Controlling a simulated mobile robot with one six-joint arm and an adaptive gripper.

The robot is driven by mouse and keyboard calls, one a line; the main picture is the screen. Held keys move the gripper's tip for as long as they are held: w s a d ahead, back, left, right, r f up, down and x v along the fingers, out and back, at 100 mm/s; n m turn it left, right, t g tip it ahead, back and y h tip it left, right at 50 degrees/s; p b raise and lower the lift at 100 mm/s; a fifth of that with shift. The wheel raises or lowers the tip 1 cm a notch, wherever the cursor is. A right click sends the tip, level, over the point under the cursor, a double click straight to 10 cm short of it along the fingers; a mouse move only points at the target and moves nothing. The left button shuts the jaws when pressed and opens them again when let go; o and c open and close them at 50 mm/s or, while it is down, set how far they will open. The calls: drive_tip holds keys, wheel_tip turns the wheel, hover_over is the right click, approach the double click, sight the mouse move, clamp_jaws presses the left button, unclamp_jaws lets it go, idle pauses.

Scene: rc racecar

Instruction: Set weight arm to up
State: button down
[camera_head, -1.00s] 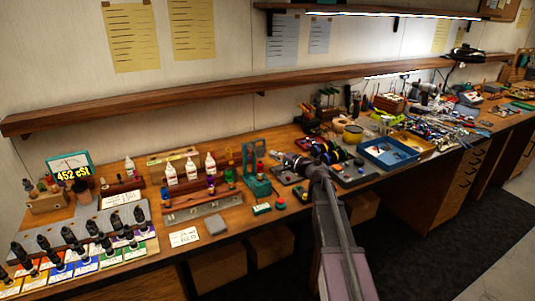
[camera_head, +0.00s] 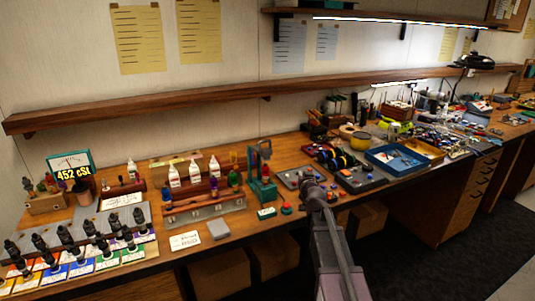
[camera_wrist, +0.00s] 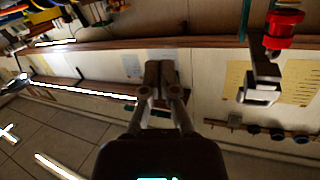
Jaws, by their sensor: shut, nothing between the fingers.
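A teal stand (camera_head: 262,190) with a red part (camera_head: 265,170) stands upright on the bench, left of my arm. A dark piece (camera_head: 263,149) shows at its top; I cannot tell how it is joined or whether it is the weight arm. In the wrist view, a red knob (camera_wrist: 283,25) and a bent metal bracket (camera_wrist: 262,82) show at the upper right, probably parts of this stand. My gripper (camera_wrist: 158,68) is shut and empty, apart from the bracket in that picture. In the head view its fingertips cannot be made out.
Right of the stand are a grey plate with small parts (camera_head: 300,178), dark spools (camera_head: 340,160) and a blue tray (camera_head: 398,158). Left are white bottles (camera_head: 194,170) on a rack. A wooden shelf (camera_head: 150,108) runs above. A small red button (camera_head: 286,208) sits before the stand.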

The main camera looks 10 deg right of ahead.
sight(264, 142)
drive_tip(key=s+a+r+n+t+y+b, duration=0.2)
drive_tip(key=s+a+n+t+y+b, duration=0.1)
drive_tip(key=n, duration=0.8)
drive_tip(key=s+a+r+n+t+y+b, duration=0.2)
drive_tip(key=a+n, duration=0.4)
drive_tip(key=n, duration=0.6)
drive_tip(key=shift+s+t+y+b, duration=0.5)
drive_tip(key=shift+s+y+b, duration=0.15)
drive_tip(key=shift+s+y, duration=0.6)
drive_tip(key=shift+r, duration=0.1)
drive_tip(key=p+x, duration=0.6)
drive_tip(key=x, duration=0.8)
drive_tip(key=shift+a, duration=0.1)
